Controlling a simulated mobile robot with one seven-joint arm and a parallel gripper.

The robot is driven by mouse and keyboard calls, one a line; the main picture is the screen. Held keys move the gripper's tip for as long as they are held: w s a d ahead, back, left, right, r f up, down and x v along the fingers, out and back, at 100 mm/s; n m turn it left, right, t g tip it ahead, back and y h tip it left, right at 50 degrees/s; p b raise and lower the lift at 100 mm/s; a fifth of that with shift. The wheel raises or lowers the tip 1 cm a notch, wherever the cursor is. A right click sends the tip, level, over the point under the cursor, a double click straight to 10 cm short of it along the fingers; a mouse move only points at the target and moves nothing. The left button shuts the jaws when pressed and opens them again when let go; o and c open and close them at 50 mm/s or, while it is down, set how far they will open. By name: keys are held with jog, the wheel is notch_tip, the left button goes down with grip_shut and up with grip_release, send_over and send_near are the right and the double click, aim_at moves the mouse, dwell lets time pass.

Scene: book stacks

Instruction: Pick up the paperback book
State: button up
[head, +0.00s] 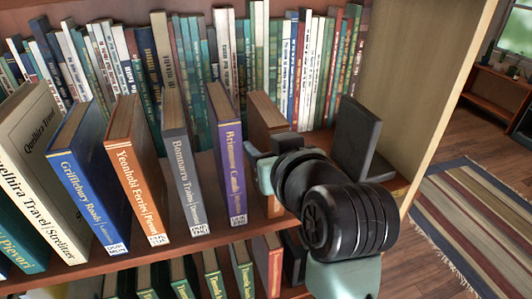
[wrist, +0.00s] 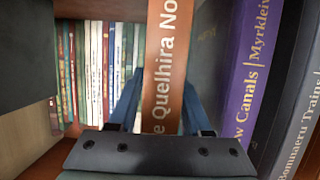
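A brown-orange book (head: 267,113) stands upright on the shelf, last in the front row to the right. In the wrist view its spine (wrist: 167,70) faces me, with white lettering reading "Quelhira No…". My gripper (head: 262,165) is at this spine, low down. In the wrist view the two blue fingers of my gripper (wrist: 162,103) lie on either side of the spine, the book between them. They look open around it with little clearance; firm contact is not visible. My wrist hides the book's lower part in the head view.
A purple book (head: 229,160) stands to the left, then grey, orange, blue and cream ones. A black bookend (head: 356,135) stands close on the right, before the wooden side panel (head: 420,85). A row of thin books (head: 300,65) fills the back.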

grip_shut()
jog(key=shift+r, duration=0.1)
dwell(1.0)
